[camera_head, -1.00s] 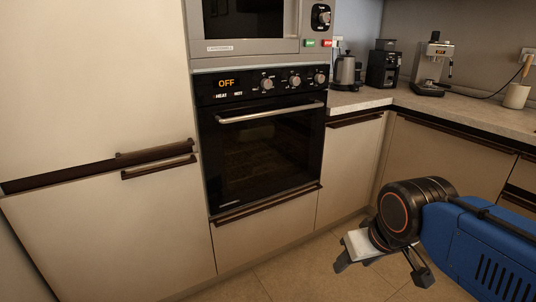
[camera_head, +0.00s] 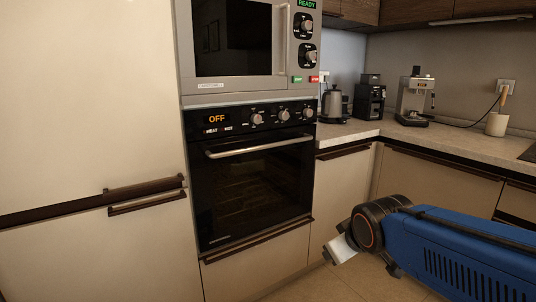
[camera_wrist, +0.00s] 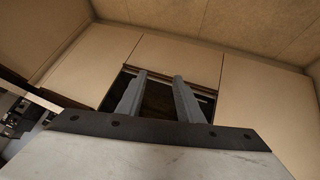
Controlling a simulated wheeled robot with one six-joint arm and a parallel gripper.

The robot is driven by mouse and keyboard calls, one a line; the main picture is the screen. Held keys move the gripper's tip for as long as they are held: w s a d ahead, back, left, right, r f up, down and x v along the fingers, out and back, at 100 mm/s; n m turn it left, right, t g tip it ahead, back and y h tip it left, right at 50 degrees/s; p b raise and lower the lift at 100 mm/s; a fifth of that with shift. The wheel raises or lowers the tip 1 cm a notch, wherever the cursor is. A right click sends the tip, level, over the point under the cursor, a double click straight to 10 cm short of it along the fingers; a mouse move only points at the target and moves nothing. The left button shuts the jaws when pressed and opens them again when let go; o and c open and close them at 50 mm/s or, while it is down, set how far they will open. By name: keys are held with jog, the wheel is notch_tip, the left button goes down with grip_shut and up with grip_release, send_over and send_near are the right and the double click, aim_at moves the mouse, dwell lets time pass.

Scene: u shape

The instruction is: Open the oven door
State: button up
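The black built-in oven (camera_head: 252,190) is in the head view, left of centre, with its door shut. Its silver bar handle (camera_head: 260,147) runs across the top of the door, under a panel with knobs and an "OFF" display. My gripper (camera_head: 338,250) is to the right of the oven and lower than the handle, apart from it; its fingers are partly hidden there. In the wrist view my two gripper fingers (camera_wrist: 152,98) stand apart with nothing between them. A dark oven-like front (camera_wrist: 158,93) shows behind them, strongly tilted.
A microwave (camera_head: 240,45) sits above the oven. A tall cabinet (camera_head: 90,120) with dark handles is at the left. A counter (camera_head: 410,145) at the right bears a kettle (camera_head: 332,103), a grinder and a coffee machine (camera_head: 414,97). Some floor (camera_head: 320,285) shows in front of the oven.

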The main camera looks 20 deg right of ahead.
jog(key=w+d+r+n+t, duration=0.1)
jog(key=w+r+n+t, duration=0.2)
jog(key=w, duration=0.6)
jog(key=w+d+r+n+t, duration=0.1)
jog(key=w+r+n+t, duration=0.2)
jog(key=w, duration=0.5)
jog(key=n+t+y, duration=0.5)
jog(key=n+y, duration=0.2)
jog(key=n, duration=0.5)
send_near(269, 146)
jog(key=shift+n, duration=0.3)
jog(key=x, duration=1)
jog(key=shift+w+f, duration=0.1)
jog(key=shift+w, duration=0.35)
grip_shut()
